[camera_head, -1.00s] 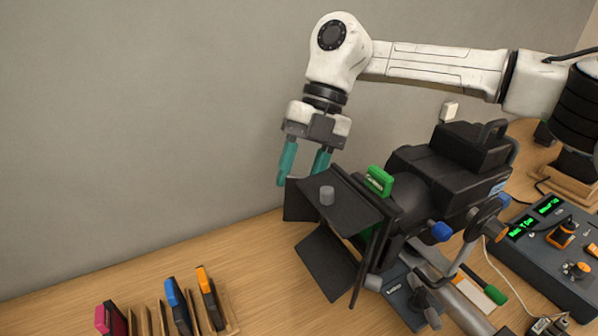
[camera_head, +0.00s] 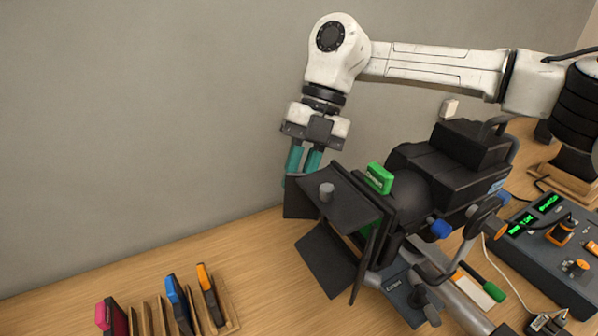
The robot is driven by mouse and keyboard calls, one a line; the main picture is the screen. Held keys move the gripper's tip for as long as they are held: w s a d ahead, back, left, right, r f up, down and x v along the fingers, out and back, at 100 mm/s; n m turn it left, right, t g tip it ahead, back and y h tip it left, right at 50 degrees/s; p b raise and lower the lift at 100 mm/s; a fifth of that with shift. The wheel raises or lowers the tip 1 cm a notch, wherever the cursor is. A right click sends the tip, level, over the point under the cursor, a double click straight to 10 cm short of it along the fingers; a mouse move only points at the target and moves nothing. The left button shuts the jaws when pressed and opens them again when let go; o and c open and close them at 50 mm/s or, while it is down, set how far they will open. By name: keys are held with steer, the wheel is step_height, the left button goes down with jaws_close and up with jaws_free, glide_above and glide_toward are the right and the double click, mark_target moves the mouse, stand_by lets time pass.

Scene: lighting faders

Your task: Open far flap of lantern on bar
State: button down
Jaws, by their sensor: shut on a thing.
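The black lantern (camera_head: 425,195) lies on the silver bar (camera_head: 470,308) at the right, with its front facing lower left. Its top flap (camera_head: 345,203) carries a grey knob (camera_head: 326,192). A lower flap (camera_head: 325,258) and a near side flap (camera_head: 366,262) stick out at the front. The far flap (camera_head: 296,200) shows partly behind the top flap, by the wall. My gripper (camera_head: 299,178) points down behind the top flap at the far side. Its teal fingers are close together, shut on the far flap; the fingertips and the grip itself are partly hidden.
A green tag (camera_head: 379,178) stands on top of the lantern. A fader desk (camera_head: 550,240) with lit green displays stands at the right. A wooden rack (camera_head: 228,309) with several coloured slides is at the lower left. The table between rack and lantern is clear.

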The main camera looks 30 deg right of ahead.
steer(key=shift+a+n, duration=0.1)
steer(key=shift+n, duration=0.2)
steer(key=n, duration=0.1)
steer(key=a+n+g+h+p, duration=0.1)
steer(key=n, duration=0.1)
steer(key=shift+s+r, duration=0.15)
steer(key=shift+s, duration=0.2)
steer(key=shift+s+a+n+g+h, duration=0.15)
steer(key=shift+s+n+g+h, duration=0.1)
steer(key=shift+n, duration=0.45)
steer(key=shift+s+a+n+g+h, duration=0.1)
steer(key=shift+a+n+g+h, duration=0.1)
steer(key=shift+n, duration=0.5)
steer(key=shift+s+a+n+g+h, duration=0.15)
steer(key=shift+s+n+h, duration=0.1)
steer(key=shift+n, duration=0.45)
steer(key=c, duration=1.1)
jaws_free()
steer(key=shift+o, duration=0.2)
steer(key=v, duration=1)
steer(key=shift+w+r+b, duration=0.15)
steer(key=shift+r+b, duration=0.15)
steer(key=shift+b, duration=0.15)
steer(key=shift+d, duration=0.1)
